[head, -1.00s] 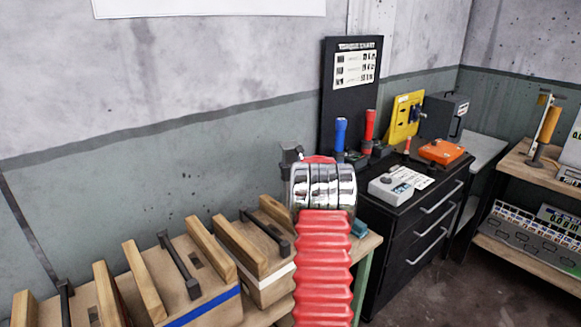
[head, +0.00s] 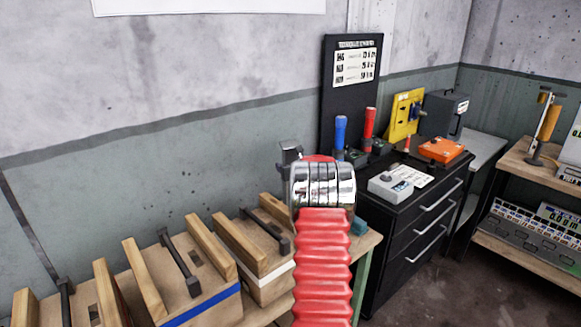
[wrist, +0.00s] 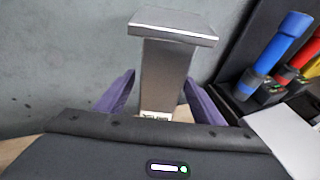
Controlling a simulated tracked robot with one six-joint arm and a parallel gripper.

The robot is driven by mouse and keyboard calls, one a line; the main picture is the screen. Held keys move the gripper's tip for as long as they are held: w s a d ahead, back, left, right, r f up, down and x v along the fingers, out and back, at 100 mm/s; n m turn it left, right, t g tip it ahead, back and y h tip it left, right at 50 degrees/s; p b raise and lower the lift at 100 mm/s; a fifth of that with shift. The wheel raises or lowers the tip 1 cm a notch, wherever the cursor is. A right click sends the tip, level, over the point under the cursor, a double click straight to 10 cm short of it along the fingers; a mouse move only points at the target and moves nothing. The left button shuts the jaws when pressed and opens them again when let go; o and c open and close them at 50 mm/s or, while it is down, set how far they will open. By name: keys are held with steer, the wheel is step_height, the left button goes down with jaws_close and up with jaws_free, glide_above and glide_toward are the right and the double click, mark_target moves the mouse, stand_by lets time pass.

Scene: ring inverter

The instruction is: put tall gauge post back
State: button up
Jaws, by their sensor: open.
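The tall gauge post, a grey metal upright with a wide flat cap (wrist: 172,24), stands in the middle of the wrist view. A small label shows low on its front. My gripper (wrist: 160,80) is open, with one purple finger on each side of the post. I cannot tell whether either finger touches it. The post's foot is hidden behind the dark body of my gripper. In the head view the post's dark cap (head: 290,147) shows just behind my chrome wrist, which hides my fingers.
Wooden boxes (head: 190,275) with dark handles line the bench at left. To the right is a black drawer cabinet (head: 412,230) with blue (head: 340,133) and red (head: 369,124) handles, a grey device (head: 390,188) and an orange case (head: 440,150). The wall is close behind the post.

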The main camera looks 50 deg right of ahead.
steer(key=v, duration=1.3)
steer(key=shift+s+a+r, duration=0.2)
steer(key=shift+s+r, duration=0.05)
stand_by(0.5)
